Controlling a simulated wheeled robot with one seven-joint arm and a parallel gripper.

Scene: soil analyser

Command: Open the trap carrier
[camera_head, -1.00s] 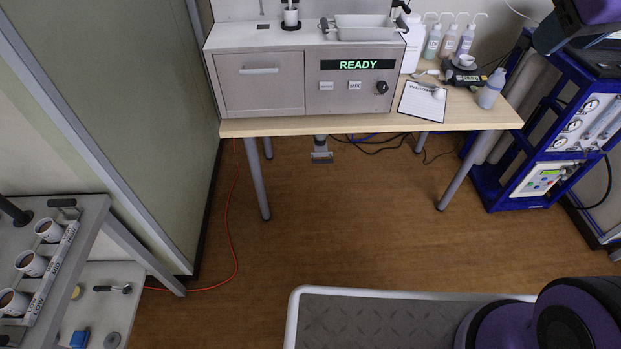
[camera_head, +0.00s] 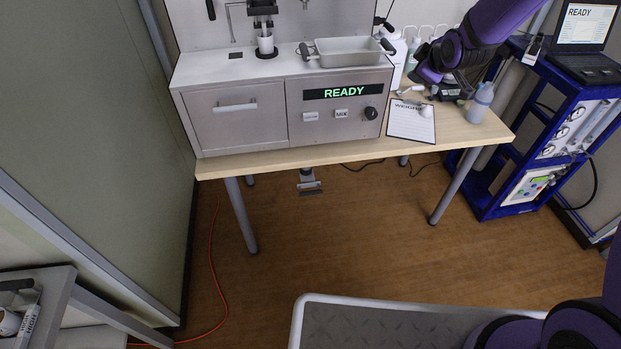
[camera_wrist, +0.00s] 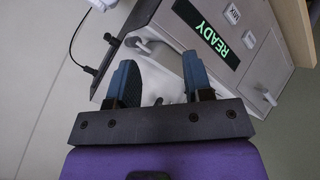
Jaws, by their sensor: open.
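No part carries a readable trap carrier label. The grey analyser (camera_head: 245,148) on the table has a closed front drawer (camera_head: 236,125) at its left, with a pale bar handle (camera_head: 236,107). Its lit READY display (camera_head: 345,91), buttons and black knob (camera_head: 371,113) are to the right; the display also shows in the wrist view (camera_wrist: 215,42). My gripper (camera_wrist: 160,85) is open, its two blue-grey fingers apart with nothing held. In the head view, my gripper (camera_head: 436,76) hangs above the table's right part, to the right of the analyser and away from the drawer.
A metal tray (camera_head: 350,55) with dark handles and a white cup (camera_head: 265,44) stand on the analyser. A clipboard (camera_head: 411,121), a bottle (camera_head: 480,103) and other bottles are on the table's right. A blue rack (camera_head: 496,198) with a laptop stands right.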

